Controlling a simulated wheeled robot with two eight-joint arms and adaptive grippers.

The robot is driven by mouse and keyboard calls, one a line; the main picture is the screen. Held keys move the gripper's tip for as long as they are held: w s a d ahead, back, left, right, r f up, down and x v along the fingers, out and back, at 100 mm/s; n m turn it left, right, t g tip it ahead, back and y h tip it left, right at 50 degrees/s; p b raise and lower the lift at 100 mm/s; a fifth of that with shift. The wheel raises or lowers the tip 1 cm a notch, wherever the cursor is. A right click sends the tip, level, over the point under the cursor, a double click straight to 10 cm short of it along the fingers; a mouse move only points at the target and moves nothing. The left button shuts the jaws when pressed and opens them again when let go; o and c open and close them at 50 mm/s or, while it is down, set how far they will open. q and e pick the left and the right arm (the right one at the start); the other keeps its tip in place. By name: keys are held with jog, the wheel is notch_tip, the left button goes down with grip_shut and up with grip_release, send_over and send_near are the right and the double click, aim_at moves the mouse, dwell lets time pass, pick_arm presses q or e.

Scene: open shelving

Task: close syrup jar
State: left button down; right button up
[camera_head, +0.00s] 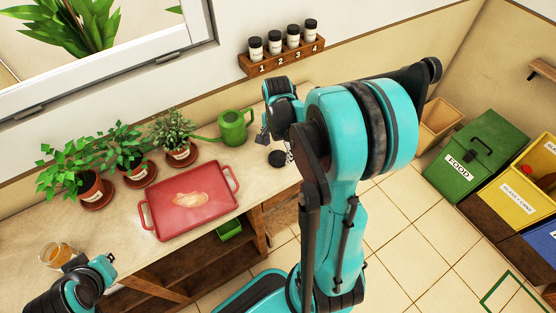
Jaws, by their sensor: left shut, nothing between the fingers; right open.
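An amber jar (53,255), seemingly the syrup jar, stands at the left end of the wooden counter. I make out no lid on it. My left gripper (77,263) is shut and empty, close to the jar's right side; whether it touches is unclear. A small round black disc (277,158), which looks like a lid, lies on the counter's right part. My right gripper (276,143) is open, pointing down just above the disc, with nothing in it. My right arm covers much of the middle of the view.
A red tray (158,224) with a pale piece of food lies mid-counter. Potted plants (118,145) and a green watering can (232,127) stand behind it. A rack (283,57) of numbered spice jars hangs on the wall. Bins (474,150) stand at right.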

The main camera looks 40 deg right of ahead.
notch_tip(320, 180, down, 3)
jog(key=shift+r+b, duration=0.1)
jog(key=shift+b, duration=0.25)
jog(key=shift+r, duration=0.1)
jog(key=c, duration=0.9)
jog(key=shift+r, duration=0.1)
notch_tip(320, 180, up, 5)
jog(key=shift+f+p, duration=0.2)
jog(key=shift+p, duration=1.05)
jog(key=s+d+r+p, duration=0.1)
jog(key=s+r, duration=0.1)
jog(key=s, duration=0.1)
jog(key=s+d+r+p, duration=0.1)
jog(key=s+r, duration=0.1)
jog(key=s, duration=0.2)
jog(key=s+d+r+p, duration=0.1)
jog(key=s+r, duration=0.1)
jog(key=s, duration=0.2)
jog(key=shift+s+d+r, duration=0.1)
jog(key=shift+s, duration=0.05)
